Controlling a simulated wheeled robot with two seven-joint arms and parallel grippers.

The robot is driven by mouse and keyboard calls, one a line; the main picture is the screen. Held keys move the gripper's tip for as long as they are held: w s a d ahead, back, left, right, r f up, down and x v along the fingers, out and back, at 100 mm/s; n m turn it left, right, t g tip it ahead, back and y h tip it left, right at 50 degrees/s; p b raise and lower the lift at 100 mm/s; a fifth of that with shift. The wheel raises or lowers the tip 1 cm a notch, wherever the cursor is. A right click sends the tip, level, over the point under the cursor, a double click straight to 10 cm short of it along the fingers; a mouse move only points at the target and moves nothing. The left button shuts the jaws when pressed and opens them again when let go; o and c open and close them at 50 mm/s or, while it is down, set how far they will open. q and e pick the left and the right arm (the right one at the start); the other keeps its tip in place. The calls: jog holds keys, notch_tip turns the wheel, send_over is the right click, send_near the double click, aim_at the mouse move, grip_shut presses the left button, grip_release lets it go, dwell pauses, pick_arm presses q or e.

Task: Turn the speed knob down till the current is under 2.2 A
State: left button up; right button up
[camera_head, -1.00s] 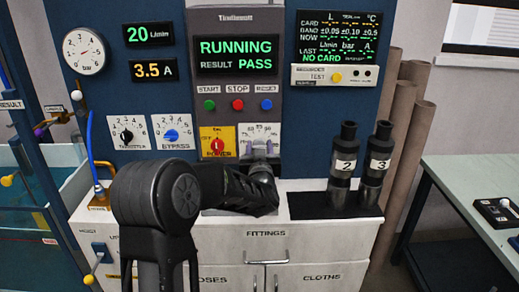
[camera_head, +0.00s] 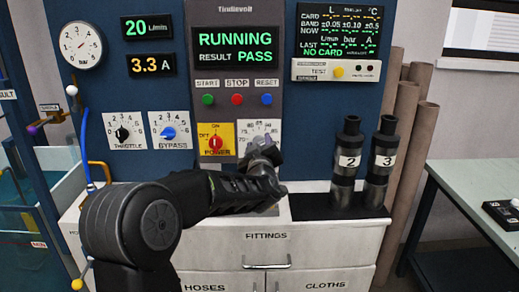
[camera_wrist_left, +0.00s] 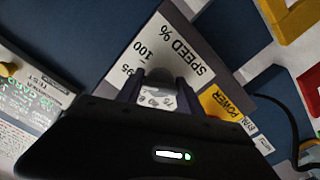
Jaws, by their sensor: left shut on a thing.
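The speed panel (camera_head: 259,127) is on the upright console, right of the red power switch, with scale numbers 75, 80 and 85 legible. My left gripper (camera_head: 264,150) reaches it from below and covers the knob in the head view. In the left wrist view the speed panel (camera_wrist_left: 190,58) reads "SPEED %", and my left gripper (camera_wrist_left: 155,88) has its two fingers on either side of the dark speed knob (camera_wrist_left: 160,75), shut on it. The current display (camera_head: 151,65) reads 3.3 A. My right gripper is out of view.
The flow display (camera_head: 148,27) reads 20 L/min, and the status screen (camera_head: 235,52) reads RUNNING, PASS. The power switch (camera_head: 215,142) is close left of the gripper. Dark cylinders 2 (camera_head: 347,163) and 3 (camera_head: 381,163) stand upright on the cabinet to the right.

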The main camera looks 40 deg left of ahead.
pick_arm(q)
jog(key=o, duration=1.4)
jog(key=shift+s+d, duration=0.1)
jog(key=v, duration=0.7)
jog(key=shift+s+d+b, duration=0.2)
jog(key=shift+b, duration=0.1)
jog(key=shift+f, duration=0.1)
